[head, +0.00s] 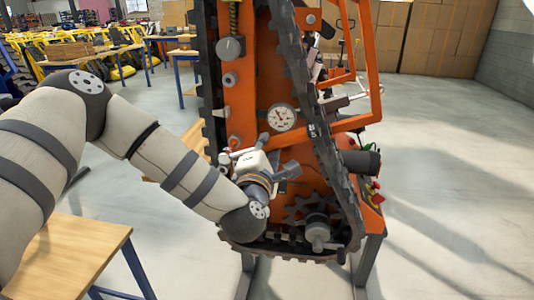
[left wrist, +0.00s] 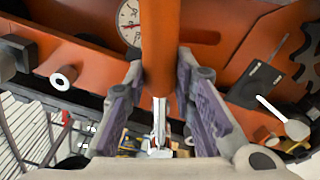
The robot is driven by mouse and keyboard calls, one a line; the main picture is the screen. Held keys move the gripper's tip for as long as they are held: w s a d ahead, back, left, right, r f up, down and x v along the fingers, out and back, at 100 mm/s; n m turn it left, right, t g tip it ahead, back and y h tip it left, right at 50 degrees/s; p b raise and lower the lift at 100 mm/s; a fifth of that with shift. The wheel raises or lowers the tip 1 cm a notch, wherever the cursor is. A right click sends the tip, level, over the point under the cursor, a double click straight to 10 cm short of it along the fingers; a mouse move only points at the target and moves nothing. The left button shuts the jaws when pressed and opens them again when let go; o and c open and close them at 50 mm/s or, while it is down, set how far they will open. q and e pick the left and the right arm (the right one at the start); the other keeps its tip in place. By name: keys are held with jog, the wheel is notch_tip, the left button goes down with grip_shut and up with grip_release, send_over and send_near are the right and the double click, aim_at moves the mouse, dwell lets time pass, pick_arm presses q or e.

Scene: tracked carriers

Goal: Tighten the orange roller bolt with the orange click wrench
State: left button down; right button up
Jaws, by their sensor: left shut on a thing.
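My left gripper (head: 288,172) is in front of the lower part of the orange tracked carrier (head: 262,98) in the head view. In the left wrist view my left gripper (left wrist: 160,82) is shut on the orange handle of the click wrench (left wrist: 160,45), one finger on each side. A bright metal shank runs from the handle down between the fingers. In the head view the wrench cannot be told from the orange frame behind it. I cannot make out which bolt is the orange roller bolt, or whether the wrench touches one. My right gripper is not in view.
A round dial gauge (head: 282,117) sits on the carrier above my gripper. A black track (head: 297,68) loops around the frame, with a toothed sprocket (head: 306,211) low down. A wooden table (head: 70,252) stands at front left. The floor at right is clear.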

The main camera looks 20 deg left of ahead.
pick_arm(q)
jog(key=shift+w+r, duration=0.1)
dwell(0.3)
jog(key=shift+w+a, duration=0.1)
jog(key=shift+w, duration=0.2)
jog(key=shift+w+a, duration=0.1)
jog(key=shift+w, duration=0.4)
dwell(1.4)
jog(key=shift+w+a, duration=0.1)
jog(key=shift+w, duration=0.3)
dwell(0.8)
jog(key=shift+w+a, duration=0.1)
jog(key=shift+w, duration=0.2)
dwell(0.6)
